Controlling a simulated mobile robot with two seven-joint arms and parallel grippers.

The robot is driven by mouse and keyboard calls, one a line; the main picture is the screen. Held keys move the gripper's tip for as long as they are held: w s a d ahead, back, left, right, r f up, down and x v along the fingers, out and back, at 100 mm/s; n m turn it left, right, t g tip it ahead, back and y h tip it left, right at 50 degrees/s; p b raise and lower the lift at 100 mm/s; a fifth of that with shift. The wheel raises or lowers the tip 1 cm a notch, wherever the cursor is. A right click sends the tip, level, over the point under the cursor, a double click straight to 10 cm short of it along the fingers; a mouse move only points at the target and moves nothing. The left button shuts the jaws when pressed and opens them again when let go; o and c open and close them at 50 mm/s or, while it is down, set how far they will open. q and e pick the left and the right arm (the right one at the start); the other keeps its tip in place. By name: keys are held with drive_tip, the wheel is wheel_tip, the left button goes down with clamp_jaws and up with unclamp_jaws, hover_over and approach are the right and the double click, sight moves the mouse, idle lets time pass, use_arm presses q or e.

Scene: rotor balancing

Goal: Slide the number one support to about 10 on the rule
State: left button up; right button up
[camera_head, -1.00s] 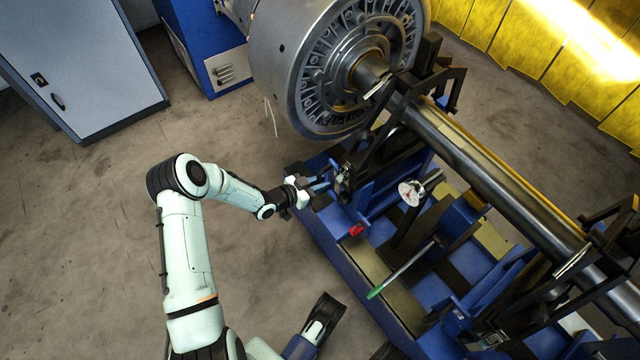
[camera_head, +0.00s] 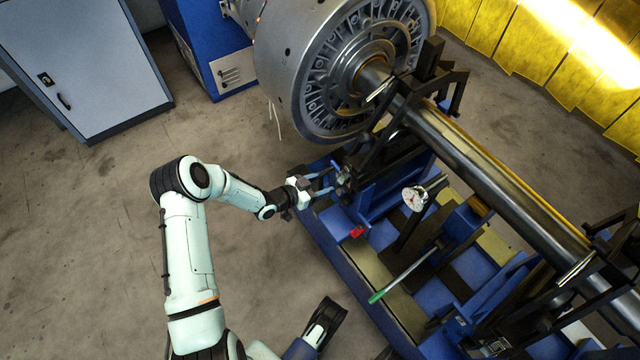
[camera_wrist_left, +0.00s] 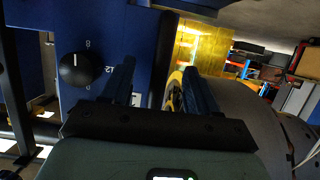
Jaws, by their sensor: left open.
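A blue support with a black upper frame (camera_head: 372,175) stands on the blue machine bed (camera_head: 336,254), under the shaft near the drum. No number shows clearly on it, so I cannot tell for certain that it is number one. My left gripper (camera_head: 325,184) is open at its near side, fingers pointing at the small fittings there; contact is unclear. I cannot make out the rule.
The large grey rotor drum (camera_head: 300,70) and its long shaft (camera_head: 480,170) lie above the bed. A dial gauge (camera_head: 414,198), a green-handled rod (camera_head: 400,276) and a red part (camera_head: 357,231) are close by. A second support stands at the right.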

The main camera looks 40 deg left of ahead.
use_arm(q)
drive_tip(key=s+a+p, duration=0.1)
drive_tip(key=s+p, duration=0.2)
drive_tip(key=s, duration=0.3)
drive_tip(key=shift+s+a, duration=0.4)
use_arm(e)
drive_tip(key=shift+s+r, duration=0.15)
drive_tip(key=shift+r, duration=0.6)
drive_tip(key=shift+s+r, duration=0.15)
drive_tip(key=shift+r, duration=0.55)
